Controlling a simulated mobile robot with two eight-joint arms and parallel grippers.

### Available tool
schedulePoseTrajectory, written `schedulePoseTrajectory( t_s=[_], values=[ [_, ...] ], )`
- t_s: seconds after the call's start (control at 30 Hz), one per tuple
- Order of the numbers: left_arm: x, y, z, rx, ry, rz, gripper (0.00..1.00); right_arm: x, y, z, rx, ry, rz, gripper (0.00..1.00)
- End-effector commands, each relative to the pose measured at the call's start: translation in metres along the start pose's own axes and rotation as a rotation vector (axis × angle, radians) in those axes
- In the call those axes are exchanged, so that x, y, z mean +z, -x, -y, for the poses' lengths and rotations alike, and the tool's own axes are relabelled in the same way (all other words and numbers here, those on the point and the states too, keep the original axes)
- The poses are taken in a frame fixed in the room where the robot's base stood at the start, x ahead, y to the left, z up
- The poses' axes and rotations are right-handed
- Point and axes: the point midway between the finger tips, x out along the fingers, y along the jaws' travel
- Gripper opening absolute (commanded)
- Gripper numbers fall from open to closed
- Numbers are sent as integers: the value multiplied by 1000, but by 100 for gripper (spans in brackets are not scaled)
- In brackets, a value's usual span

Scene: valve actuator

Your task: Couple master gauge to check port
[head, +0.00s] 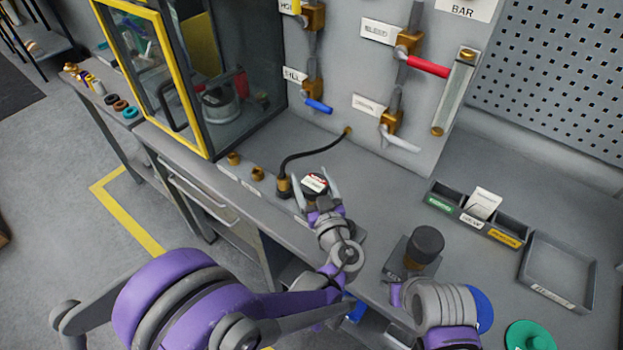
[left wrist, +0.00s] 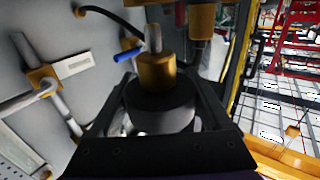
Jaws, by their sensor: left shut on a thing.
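My left gripper (head: 316,190) is shut on the master gauge (head: 315,182), a round dark gauge with a pale face and a red mark. In the left wrist view the dark gauge body (left wrist: 162,105) sits between my fingers, with a brass fitting (left wrist: 157,72) and grey stem at its far side. The brass check port (head: 284,186) stands upright on the bench at the end of a black hose, just left of the gauge. I cannot tell whether they touch. My right arm (head: 445,303) is at lower right; its fingertips are not clearly seen.
Two brass fittings (head: 257,173) stand left of the port. A glass cabinet with a yellow frame (head: 181,80) is behind them. The valve panel (head: 345,75) rises behind the bench. A black-capped brass piece (head: 427,243), labelled bins (head: 474,227) and an empty tray (head: 557,272) are at right.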

Motion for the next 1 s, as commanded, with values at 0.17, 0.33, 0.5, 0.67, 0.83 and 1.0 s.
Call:
schedulePoseTrajectory(
  t_s=[0.17,0.33,0.5,0.67,0.83,1.0],
  values=[
    [0,0,0,0,0,-1,1,0,0,0,0,0,0,50],
    [0,0,0,0,0,-1,1,0,0,0,0,0,0,50],
    [0,0,0,0,-1,-1,1,0,0,0,0,0,0,50],
    [4,0,0,0,-1,0,1,3,-2,0,0,0,2,50],
    [8,0,0,0,-1,0,1,6,-5,0,0,0,5,50],
    [13,0,0,0,0,0,1,8,-7,0,0,0,8,50]
  ],
)
